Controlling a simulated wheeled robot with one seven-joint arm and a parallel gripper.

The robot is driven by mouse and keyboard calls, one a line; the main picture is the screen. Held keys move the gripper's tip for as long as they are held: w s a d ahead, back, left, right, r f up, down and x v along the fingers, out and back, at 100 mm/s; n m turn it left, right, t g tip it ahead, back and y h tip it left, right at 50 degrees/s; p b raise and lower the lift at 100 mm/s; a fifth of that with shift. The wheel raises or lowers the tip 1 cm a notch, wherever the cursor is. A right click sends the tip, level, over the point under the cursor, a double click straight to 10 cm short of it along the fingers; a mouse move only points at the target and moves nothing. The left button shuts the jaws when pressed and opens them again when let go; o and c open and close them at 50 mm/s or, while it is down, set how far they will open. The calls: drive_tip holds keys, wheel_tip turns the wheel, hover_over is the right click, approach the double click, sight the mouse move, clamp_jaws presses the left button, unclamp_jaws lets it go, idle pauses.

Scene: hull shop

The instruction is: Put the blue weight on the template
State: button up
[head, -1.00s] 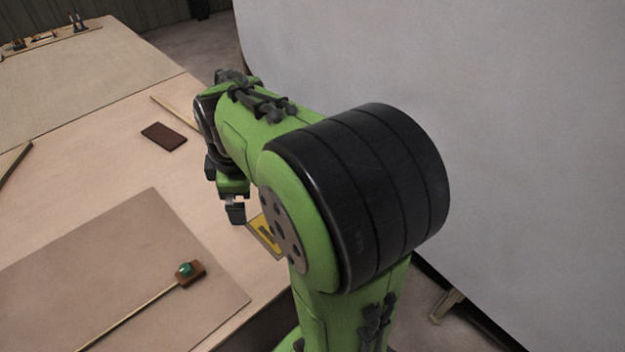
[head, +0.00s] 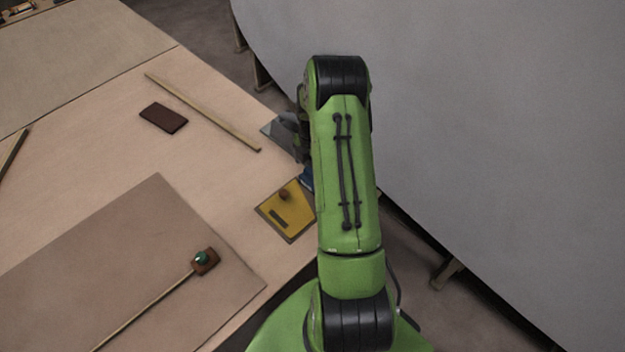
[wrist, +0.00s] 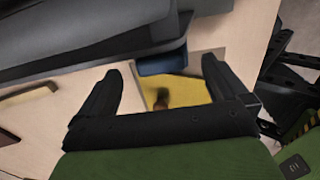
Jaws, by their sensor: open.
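A blue piece, which I take for the blue weight (head: 306,178), shows only in part beside my arm in the head view. In the wrist view the blue weight (wrist: 162,64) is partly covered by a grey shape and lies ahead of, or between, my fingertips. My gripper (wrist: 162,70) is open; I see no contact with the blue weight. A yellow plate with a brown knob and a dark slot, likely the template (head: 286,222), lies at the table's right edge. It also shows between my fingers in the wrist view (wrist: 190,90). My arm hides most of my gripper in the head view.
A grey piece (head: 281,132) sits behind the blue one at the table edge. A wooden strip (head: 200,110), a dark brown block (head: 164,117) and a brown sheet (head: 120,250) carrying a green-topped brown weight (head: 204,260) lie leftward. A large grey curved surface (head: 480,130) stands right.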

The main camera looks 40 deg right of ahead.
wheel_tip(320, 180, down, 5)
drive_tip(key=shift+f+b, duration=0.15)
drive_tip(key=shift+b, duration=0.15)
drive_tip(key=c, duration=1.8)
